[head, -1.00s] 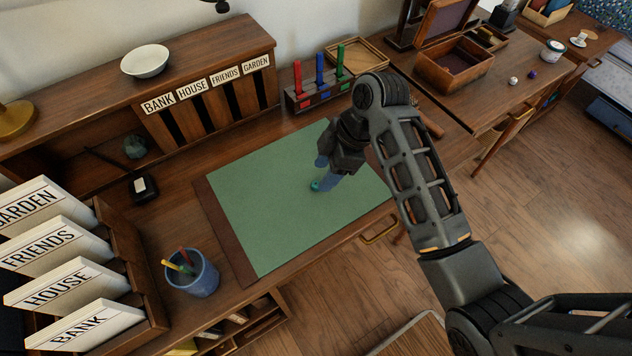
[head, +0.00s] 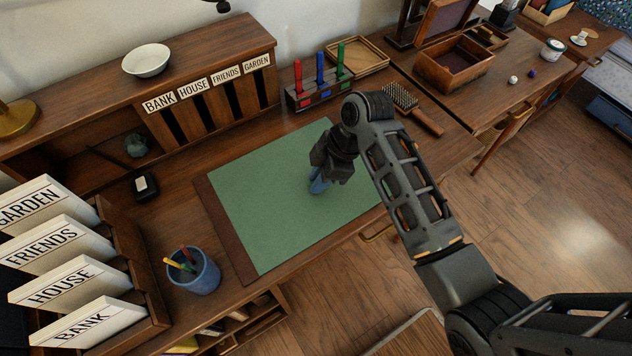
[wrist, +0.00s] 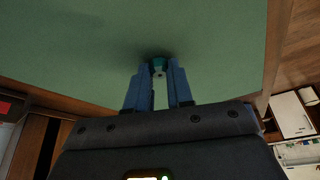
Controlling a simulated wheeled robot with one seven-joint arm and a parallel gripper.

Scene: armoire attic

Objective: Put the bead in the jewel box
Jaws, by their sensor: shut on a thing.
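A teal bead (wrist: 158,63) is held between the blue fingertips of my gripper (wrist: 158,72) in the wrist view. In the head view my gripper (head: 318,186) is over the green mat of the left desk, and the bead is hidden behind the fingers. I cannot tell whether the bead touches the mat.
The green mat (head: 262,235) is otherwise clear. A rack of coloured rods (head: 319,92), a wooden tray (head: 374,62) and a hairbrush (head: 428,122) lie toward the box. A white ball (head: 513,79) and a purple ball (head: 532,73) sit right of it.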

